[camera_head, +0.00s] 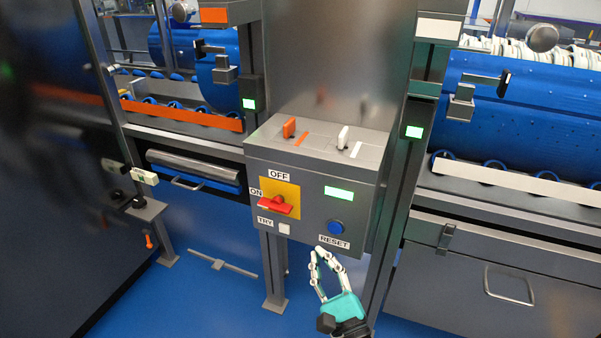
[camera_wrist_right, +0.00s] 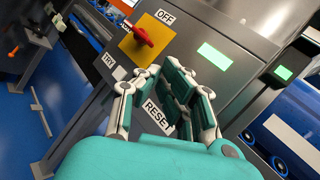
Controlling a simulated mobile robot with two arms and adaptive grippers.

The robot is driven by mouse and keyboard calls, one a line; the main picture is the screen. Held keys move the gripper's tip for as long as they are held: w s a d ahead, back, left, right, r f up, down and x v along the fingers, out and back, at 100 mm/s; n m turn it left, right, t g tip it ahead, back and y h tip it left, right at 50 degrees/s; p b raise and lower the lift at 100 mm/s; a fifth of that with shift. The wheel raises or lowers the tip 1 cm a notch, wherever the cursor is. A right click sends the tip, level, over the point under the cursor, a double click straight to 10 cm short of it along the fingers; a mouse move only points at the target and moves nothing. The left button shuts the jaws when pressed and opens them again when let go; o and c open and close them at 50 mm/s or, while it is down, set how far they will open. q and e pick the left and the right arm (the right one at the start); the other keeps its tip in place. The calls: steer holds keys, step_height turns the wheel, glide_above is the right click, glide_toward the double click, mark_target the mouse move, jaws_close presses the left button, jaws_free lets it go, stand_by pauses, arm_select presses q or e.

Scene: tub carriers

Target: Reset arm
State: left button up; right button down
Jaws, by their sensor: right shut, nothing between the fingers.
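My right gripper (camera_head: 319,252) is teal and white and shut with nothing in it. In the head view it stands in front of the grey control box (camera_head: 310,210), just below the RESET label. In the right wrist view the fingers of my right gripper (camera_wrist_right: 154,72) point up at the box front and partly cover the RESET label (camera_wrist_right: 157,115). The blue button (camera_head: 335,227) above that label shows in the head view; the fingers hide it in the wrist view. My left gripper is not in view.
A red rotary handle (camera_head: 275,206) on a yellow plate points toward ON. Orange (camera_head: 289,128) and white (camera_head: 343,137) levers stand on the box top. A green-lit display (camera_head: 339,193) is on its front. Blue drums (camera_head: 520,110) stand behind. Blue floor is open at lower left.

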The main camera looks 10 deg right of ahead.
steer(key=s+a+f+n+g+y, duration=0.1)
steer(key=s+f+n+g, duration=0.4)
steer(key=f+n, duration=0.55)
steer(key=s+a+f+n+g+y, duration=0.1)
steer(key=s+f+n+g, duration=0.1)
steer(key=f+n+g, duration=0.65)
steer(key=s+d+f+n+g+h+p, duration=0.35)
steer(key=s+d+f+n, duration=0.2)
steer(key=s+f, duration=0.45)
steer(key=s+d+f+n+g+h+p, duration=0.2)
steer(key=s+d+f+n+p, duration=0.3)
steer(key=s+f, duration=0.5)
arm_select(q)
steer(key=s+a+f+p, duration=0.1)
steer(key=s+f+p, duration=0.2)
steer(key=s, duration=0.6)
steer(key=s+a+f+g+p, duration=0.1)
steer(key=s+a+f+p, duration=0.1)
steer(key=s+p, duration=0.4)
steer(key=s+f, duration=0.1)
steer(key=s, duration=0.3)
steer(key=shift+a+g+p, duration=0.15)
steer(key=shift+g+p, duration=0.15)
steer(key=shift+p, duration=0.05)
arm_select(e)
steer(key=s+d+f+n+g, duration=0.1)
steer(key=s, duration=1.2)
steer(key=shift+s+d+f, duration=0.2)
steer(key=shift+d+f, duration=0.05)
steer(key=shift+f, duration=0.1)
